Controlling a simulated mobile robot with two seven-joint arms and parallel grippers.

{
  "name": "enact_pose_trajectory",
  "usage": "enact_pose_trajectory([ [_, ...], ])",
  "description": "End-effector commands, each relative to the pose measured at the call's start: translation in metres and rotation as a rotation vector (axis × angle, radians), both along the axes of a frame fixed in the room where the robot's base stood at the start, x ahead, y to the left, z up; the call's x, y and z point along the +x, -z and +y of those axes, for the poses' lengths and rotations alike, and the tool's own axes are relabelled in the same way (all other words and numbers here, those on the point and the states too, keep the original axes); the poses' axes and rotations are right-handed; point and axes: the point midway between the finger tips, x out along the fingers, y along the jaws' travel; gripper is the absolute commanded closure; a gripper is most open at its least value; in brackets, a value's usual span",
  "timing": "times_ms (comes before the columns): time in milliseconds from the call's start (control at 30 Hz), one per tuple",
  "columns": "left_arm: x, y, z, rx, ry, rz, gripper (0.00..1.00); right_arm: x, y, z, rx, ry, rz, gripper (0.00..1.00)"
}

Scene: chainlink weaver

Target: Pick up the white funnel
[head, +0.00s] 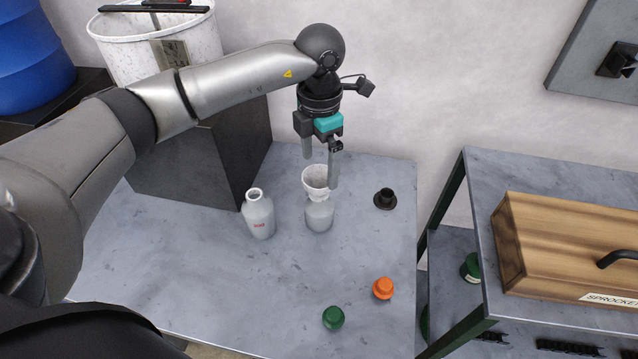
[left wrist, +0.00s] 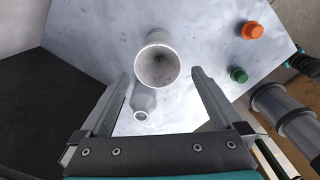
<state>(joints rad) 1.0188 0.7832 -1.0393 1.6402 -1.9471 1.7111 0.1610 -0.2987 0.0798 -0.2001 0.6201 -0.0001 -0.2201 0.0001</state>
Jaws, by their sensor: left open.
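The white funnel (head: 315,180) stands mouth up in the top of a grey-white bottle (head: 320,216) on the table. My left gripper (head: 320,172) is open and points down just above the funnel. One finger overlaps the funnel's right edge in the head view. In the left wrist view the funnel's round mouth (left wrist: 158,65) shows in the gap between the open fingertips (left wrist: 160,76), closer to the left one. I cannot tell whether a finger touches it.
A second bottle (head: 258,215) stands left of the funnel. A black stopper-like part (head: 385,198), an orange cap (head: 382,288) and a green cap (head: 333,317) lie on the table (head: 220,290). A dark box (head: 200,160) stands behind left; a wooden box (head: 570,250) is on the right bench.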

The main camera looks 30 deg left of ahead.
Motion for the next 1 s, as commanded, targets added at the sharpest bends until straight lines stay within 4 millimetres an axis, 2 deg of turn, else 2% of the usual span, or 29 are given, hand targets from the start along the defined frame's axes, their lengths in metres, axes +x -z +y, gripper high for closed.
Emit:
enact_pose_trajectory([
  [100,0.000,0.019,-0.001,-0.001,0.002,0.003,0.00,0.000,0.000,0.000,0.000,0.000,0.000,0.00],
  [333,0.001,0.034,-0.001,-0.002,0.002,0.002,0.00,0.000,-0.001,0.000,0.000,0.000,0.001,0.00],
  [633,0.005,0.075,0.000,-0.003,0.003,0.002,0.00,-0.001,-0.003,0.000,0.000,0.000,0.001,0.00],
  [933,0.006,0.079,0.000,-0.003,0.003,-0.001,0.00,-0.001,-0.003,0.000,0.000,0.000,0.001,0.00],
  [1000,0.006,0.079,0.000,-0.003,0.003,-0.001,0.08,-0.001,-0.003,0.000,0.000,0.000,0.001,0.00],
])
